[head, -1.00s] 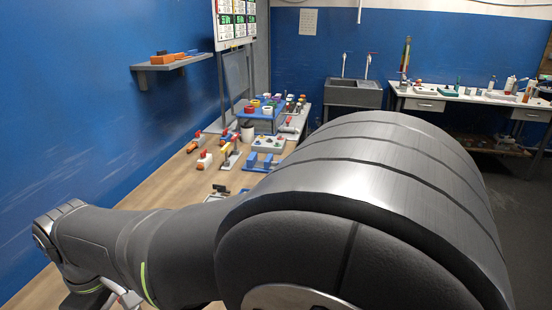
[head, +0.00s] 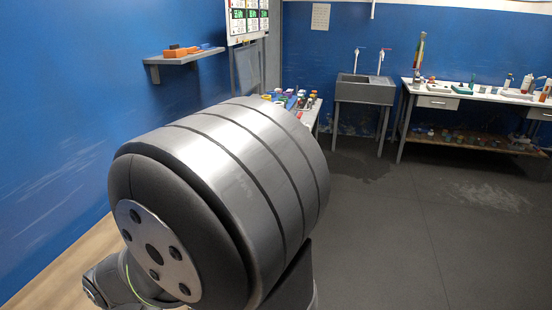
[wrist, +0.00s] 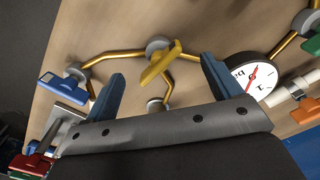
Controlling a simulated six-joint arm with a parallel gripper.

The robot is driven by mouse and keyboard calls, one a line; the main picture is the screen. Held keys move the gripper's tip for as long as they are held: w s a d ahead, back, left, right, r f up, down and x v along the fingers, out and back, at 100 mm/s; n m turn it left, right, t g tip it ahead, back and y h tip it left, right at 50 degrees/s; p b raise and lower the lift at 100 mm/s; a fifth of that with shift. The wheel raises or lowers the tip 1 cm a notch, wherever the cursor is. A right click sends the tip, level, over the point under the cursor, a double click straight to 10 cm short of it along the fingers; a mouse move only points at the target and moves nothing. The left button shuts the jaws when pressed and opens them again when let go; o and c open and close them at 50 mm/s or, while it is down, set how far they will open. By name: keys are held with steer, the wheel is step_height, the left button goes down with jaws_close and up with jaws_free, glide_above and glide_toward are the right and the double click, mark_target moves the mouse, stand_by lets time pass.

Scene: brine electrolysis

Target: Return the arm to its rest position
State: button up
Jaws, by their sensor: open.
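My gripper (wrist: 162,68) shows only in the wrist view. Its two blue fingers are wide apart, with nothing held between them. A yellow valve handle (wrist: 159,63) on brass-coloured pipework appears in the gap between the fingers; the distance to it cannot be told. In the head view my own arm (head: 215,190) fills the lower middle and left and hides most of the wooden bench (head: 60,262). The gripper is hidden there.
In the wrist view a round gauge (wrist: 250,79) is beside the right finger and a blue-handled valve (wrist: 64,86) is to the left. In the head view a shelf (head: 185,57) is on the left wall, a sink (head: 365,90) and side table (head: 470,96) stand at the back. Floor (head: 410,230) at right is clear.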

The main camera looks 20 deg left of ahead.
steer(key=shift+d+f+m, duration=0.1)
steer(key=shift+f+m, duration=0.2)
steer(key=shift+f, duration=0.25)
steer(key=shift+f+m, duration=0.1)
steer(key=shift+m, duration=0.2)
steer(key=o, duration=0.4)
steer(key=shift+c, duration=0.2)
steer(key=w+a+r+m, duration=0.3)
steer(key=r, duration=0.6)
steer(key=w+a+r+m, duration=0.2)
steer(key=w+r+m, duration=0.15)
steer(key=r, duration=0.45)
steer(key=w+a+r+m, duration=0.3)
steer(key=r+m, duration=0.1)
steer(key=r, duration=0.5)
step_height(320, 180, down, 10)
step_height(320, 180, up, 10)
